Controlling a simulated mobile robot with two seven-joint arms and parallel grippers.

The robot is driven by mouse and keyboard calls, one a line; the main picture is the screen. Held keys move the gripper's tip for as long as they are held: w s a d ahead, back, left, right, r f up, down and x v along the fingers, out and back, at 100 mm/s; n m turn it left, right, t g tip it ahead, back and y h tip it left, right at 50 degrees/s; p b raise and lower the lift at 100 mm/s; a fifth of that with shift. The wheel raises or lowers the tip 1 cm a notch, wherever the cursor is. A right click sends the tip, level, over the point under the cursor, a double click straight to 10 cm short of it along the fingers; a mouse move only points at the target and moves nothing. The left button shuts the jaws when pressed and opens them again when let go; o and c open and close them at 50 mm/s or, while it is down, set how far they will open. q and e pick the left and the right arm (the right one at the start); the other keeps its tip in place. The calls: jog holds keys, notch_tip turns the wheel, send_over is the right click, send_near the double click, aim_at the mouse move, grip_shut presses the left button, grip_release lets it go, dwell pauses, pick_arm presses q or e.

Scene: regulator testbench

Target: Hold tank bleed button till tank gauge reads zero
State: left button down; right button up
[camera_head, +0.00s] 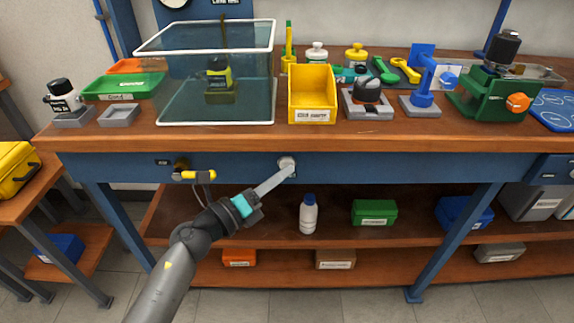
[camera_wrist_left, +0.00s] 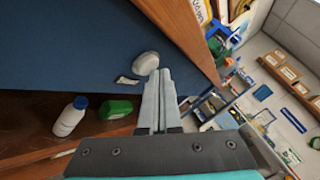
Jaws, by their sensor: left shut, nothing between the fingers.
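A round white button (camera_head: 287,162) sits on the blue front rail of the bench, under the yellow bin. It also shows in the left wrist view (camera_wrist_left: 146,64), with a small white label beside it. My right gripper is out of view.
A yellow-handled valve (camera_head: 195,175) is on the rail left of the button. The clear tank (camera_head: 215,75) and yellow bin (camera_head: 312,92) stand on the bench top above. A white bottle (camera_head: 308,214) and green box (camera_head: 374,212) are on the shelf below.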

pick_arm(q)
jog(key=shift+w, duration=0.4)
dwell(1.4)
jog(key=shift+s, duration=0.15)
dwell(0.9)
jog(key=shift+s, duration=0.75)
jog(key=s+p, duration=0.2)
jog(key=s, duration=0.3)
dwell(0.4)
